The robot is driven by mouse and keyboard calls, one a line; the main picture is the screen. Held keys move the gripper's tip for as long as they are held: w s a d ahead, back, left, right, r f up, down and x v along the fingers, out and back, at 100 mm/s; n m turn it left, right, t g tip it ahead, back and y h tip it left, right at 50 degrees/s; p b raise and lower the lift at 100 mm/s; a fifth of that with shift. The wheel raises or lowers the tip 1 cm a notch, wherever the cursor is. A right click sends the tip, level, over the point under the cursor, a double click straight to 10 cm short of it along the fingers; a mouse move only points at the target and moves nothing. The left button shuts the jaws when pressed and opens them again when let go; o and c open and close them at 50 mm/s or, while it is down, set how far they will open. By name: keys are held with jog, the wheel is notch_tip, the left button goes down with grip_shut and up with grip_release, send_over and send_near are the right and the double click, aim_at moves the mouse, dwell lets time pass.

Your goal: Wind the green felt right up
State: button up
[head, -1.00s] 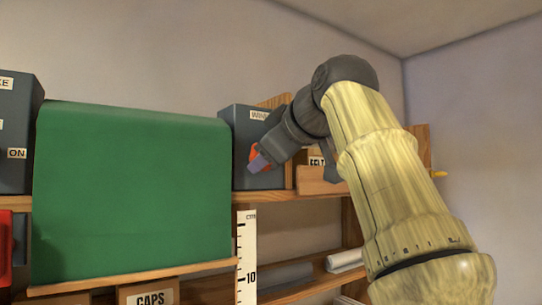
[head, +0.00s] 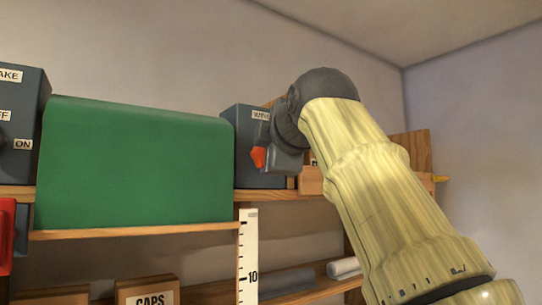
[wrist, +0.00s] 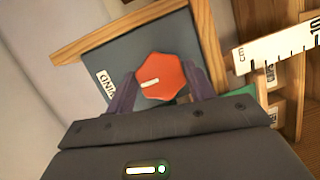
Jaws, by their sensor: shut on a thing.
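The green felt (head: 135,165) hangs as a wide sheet at the left of the head view. A wooden bar (head: 135,230) runs along its bottom edge, ending beside the top part of the ruler (head: 249,262), above its 10 mark. The grey winder box (head: 243,150), labelled WIND, stands right of the felt. Its red-orange knob (wrist: 163,77) with a white mark shows in the wrist view. My gripper (wrist: 161,88) is shut on this knob, one purple finger on each side. In the head view my arm hides much of the box.
A grey box (head: 22,130) with ON and OFF labels stands left of the felt, with a red part (head: 6,235) below. A CAPS box (head: 147,291) sits below the felt with clear space between. A wooden shelf runs behind.

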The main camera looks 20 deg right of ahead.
jog(key=shift+w+f, duration=0.1)
jog(key=shift+f, duration=0.15)
jog(key=o, duration=0.8)
jog(key=shift+o, duration=0.8)
jog(key=shift+r, duration=0.15)
